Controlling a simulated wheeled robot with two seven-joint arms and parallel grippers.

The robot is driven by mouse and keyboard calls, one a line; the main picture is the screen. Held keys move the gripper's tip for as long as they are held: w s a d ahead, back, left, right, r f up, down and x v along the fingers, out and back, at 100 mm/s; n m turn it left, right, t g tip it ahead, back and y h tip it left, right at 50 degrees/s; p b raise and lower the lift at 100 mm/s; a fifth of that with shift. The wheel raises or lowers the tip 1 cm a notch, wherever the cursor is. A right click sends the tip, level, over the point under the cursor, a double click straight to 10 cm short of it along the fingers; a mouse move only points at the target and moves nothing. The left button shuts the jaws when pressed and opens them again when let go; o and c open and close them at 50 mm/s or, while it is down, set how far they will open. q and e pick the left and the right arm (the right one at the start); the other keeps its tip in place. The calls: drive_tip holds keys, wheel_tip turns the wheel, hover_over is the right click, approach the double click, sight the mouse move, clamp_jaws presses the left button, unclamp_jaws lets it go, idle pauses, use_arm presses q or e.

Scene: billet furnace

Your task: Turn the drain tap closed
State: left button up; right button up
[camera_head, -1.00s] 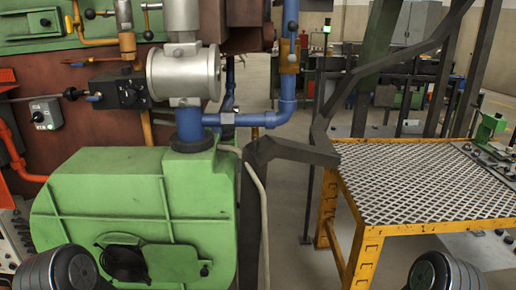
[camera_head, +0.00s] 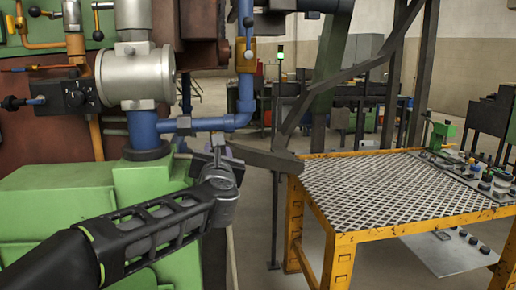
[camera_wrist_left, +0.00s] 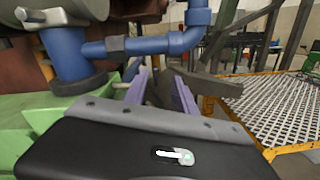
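My left arm reaches in from the lower left of the head view. Its gripper (camera_head: 218,160) is beside the blue pipe (camera_head: 215,123), in front of the green housing. In the left wrist view, the two purple fingers of my left gripper (camera_wrist_left: 162,95) stand apart with nothing between them. The blue pipe (camera_wrist_left: 150,46) with a grey fitting (camera_wrist_left: 115,44) runs just beyond them. A brass valve (camera_head: 245,55) with a black knob sits on the upright blue pipe. I cannot tell which fitting is the drain tap. My right gripper is out of view.
The green housing (camera_head: 60,188) and silver cylinder (camera_head: 135,77) are at the left. A dark beam (camera_head: 262,158) stretches beyond the gripper. A yellow-framed mesh table (camera_head: 380,190) stands at the right. Open floor shows between the beam and the table.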

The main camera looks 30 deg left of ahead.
use_arm(q)
drive_tip(key=n, duration=0.3)
drive_tip(key=shift+s+a+f+n+g, duration=0.1)
drive_tip(key=shift+a+f+n+g, duration=0.05)
drive_tip(key=shift+a+n+g, duration=0.2)
drive_tip(key=p+x, duration=0.1)
drive_tip(key=x, duration=0.6)
drive_tip(key=shift+w+a, duration=0.25)
clamp_jaws()
idle(0.4)
